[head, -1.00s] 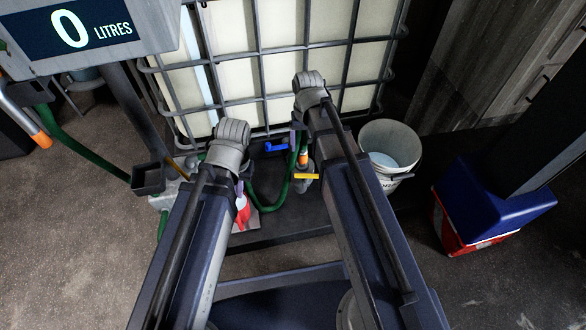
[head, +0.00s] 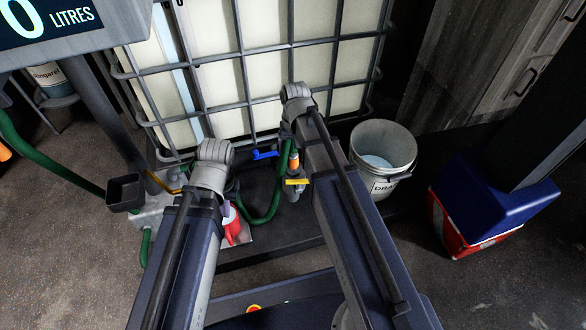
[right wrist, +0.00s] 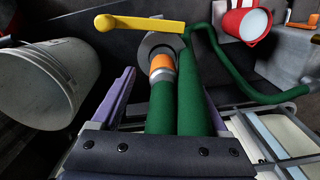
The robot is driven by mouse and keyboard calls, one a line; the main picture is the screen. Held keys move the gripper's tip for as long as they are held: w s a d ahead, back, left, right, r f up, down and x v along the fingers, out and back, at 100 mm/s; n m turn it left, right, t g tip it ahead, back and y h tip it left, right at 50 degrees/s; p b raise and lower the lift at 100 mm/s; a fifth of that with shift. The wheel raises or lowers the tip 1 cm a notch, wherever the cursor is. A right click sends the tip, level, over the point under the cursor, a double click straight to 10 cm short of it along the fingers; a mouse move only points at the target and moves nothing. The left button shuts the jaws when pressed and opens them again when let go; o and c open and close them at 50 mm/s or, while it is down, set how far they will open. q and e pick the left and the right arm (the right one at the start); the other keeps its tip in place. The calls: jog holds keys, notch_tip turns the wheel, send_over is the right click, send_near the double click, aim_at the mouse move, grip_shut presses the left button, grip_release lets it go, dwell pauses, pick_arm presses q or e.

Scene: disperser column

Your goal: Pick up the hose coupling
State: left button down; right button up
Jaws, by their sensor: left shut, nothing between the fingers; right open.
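The hose coupling (right wrist: 162,68), with an orange collar and a grey ring, sits on the end of a green hose (right wrist: 160,108) at a dark round fitting below a yellow lever (right wrist: 140,23) in the right wrist view. In the head view the coupling (head: 294,161) shows just above the yellow lever (head: 297,181). My right gripper (right wrist: 167,84) is open. Its purple fingers stand on either side of the hose, near the coupling, not closed on it. My left gripper (head: 228,207) is shut and empty, mostly hidden by its own wrist, near a red jug (head: 235,229).
A white bucket (head: 384,160) stands right of the coupling. The caged tank (head: 260,70) rises behind it, with a blue lever (head: 265,154) low down. A second length of green hose (right wrist: 192,100) runs beside the first. A red and blue box (head: 465,225) stands at the right.

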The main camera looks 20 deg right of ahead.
aim_at(293, 163)
jog(key=shift+w+a+f+b, duration=0.1)
jog(key=shift+f+b, duration=1.2)
jog(key=shift+b, duration=0.05)
jog(key=shift+a+f+b, duration=0.1)
jog(key=shift+f+b, duration=1.2)
jog(key=shift+r, duration=0.1)
jog(key=shift+c, duration=0.2)
grip_shut()
